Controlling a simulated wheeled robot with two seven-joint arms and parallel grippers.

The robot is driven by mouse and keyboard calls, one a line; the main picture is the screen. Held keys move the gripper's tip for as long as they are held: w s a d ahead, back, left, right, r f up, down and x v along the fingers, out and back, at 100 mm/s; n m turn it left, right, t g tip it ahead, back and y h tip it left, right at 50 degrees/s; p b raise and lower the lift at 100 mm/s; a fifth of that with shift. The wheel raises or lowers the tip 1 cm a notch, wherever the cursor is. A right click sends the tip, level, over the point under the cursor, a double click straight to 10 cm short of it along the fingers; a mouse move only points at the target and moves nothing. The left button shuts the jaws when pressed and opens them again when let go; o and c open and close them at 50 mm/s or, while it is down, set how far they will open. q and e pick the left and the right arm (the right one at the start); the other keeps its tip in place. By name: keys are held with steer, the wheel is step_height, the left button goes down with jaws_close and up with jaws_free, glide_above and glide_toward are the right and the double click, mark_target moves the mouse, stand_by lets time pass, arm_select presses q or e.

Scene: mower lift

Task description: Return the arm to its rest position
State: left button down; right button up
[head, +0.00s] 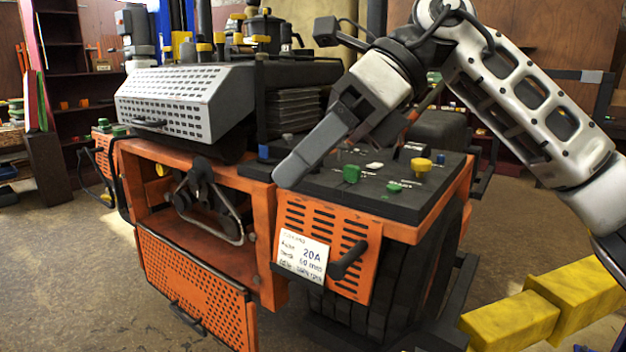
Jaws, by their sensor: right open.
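My right arm (525,100) comes in from the right, white and grey, raised and bent over the machine. Its gripper (295,168) points down and left, in front of the orange and black machine (265,225). The gripper is seen from the side and is open, with nothing visible held in it. Its tip overlaps the machine's top front edge in the picture; I cannot tell whether it touches. My left gripper is not in view.
The machine has a control deck with green knobs (351,174) and a yellow knob (421,166), a black handle (348,258) and a lowered orange front panel (190,285). Yellow beams (510,322) lie at the lower right. Shelves (65,60) stand behind left. Floor at left is clear.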

steer(key=s+a+f+m+g+y, duration=0.2)
steer(key=a+f+g+y, duration=0.2)
steer(key=y, duration=0.2)
steer(key=w+d+f+n+t+h, duration=0.2)
steer(key=d+f+n+t, duration=0.2)
steer(key=f+n+t, duration=0.5)
steer(key=w+d+f+n+t+h, duration=0.2)
steer(key=d+f+n+t, duration=0.2)
steer(key=f+n+t, duration=0.6)
steer(key=w+d+f+n+t+h, duration=0.25)
steer(key=d+f+n+t, duration=0.35)
steer(key=n, duration=0.6)
steer(key=s+d+f+m+g+h, duration=0.2)
steer(key=s+f+m+g, duration=0.1)
steer(key=s+f, duration=0.4)
steer(key=s+d+f+m+g+h, duration=0.2)
steer(key=s+f+m+g+h, duration=0.1)
steer(key=s+f, duration=0.5)
step_height(320, 180, down, 4)
steer(key=shift+s+d+r+m+g, duration=0.1)
steer(key=shift+s+d+m+g, duration=0.1)
steer(key=shift+d+m+g, duration=0.3)
steer(key=shift+a, duration=0.15)
